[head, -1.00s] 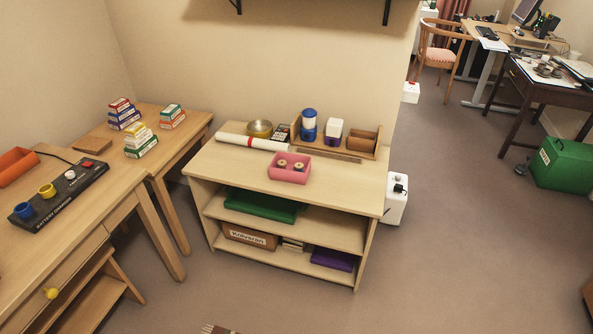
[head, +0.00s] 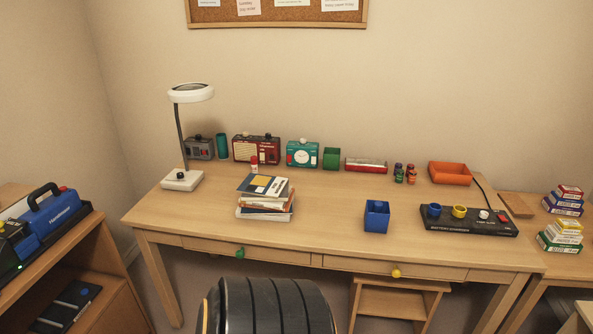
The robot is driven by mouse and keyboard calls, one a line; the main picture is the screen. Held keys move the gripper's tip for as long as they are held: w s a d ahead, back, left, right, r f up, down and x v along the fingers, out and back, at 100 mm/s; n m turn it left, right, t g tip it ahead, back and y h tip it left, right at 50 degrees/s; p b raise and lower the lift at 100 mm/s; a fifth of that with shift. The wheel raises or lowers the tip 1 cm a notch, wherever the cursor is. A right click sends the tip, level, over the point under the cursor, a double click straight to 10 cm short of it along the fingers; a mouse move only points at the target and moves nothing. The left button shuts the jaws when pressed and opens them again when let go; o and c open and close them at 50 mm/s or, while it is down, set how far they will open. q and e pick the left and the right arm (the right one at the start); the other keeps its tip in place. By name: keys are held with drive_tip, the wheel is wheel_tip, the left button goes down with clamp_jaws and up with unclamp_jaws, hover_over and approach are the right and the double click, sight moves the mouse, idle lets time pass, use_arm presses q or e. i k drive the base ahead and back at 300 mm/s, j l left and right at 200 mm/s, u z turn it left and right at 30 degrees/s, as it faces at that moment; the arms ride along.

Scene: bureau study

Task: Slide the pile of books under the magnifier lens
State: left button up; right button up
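The pile of books (head: 266,205) stands on the desk left of its middle, several books stacked unevenly, with a dark blue and yellow cover on top. The magnifier (head: 182,180) stands at the desk's left end on a white base. Its thin dark arm rises to a round white lens head (head: 191,93), high above the desk. The pile is to the right of the magnifier's base and apart from it; it is not under the lens. Neither of my grippers is in view.
The desk (head: 330,215) has bare wood around the pile. A small red-capped bottle (head: 254,164) stands just behind the pile. A blue box (head: 376,216) and a battery charger (head: 468,221) lie to the right. Radios and a clock line the wall. A dark ribbed shape (head: 268,308) fills the bottom middle.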

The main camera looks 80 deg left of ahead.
sight(267, 195)
drive_tip(key=u, duration=2.7)
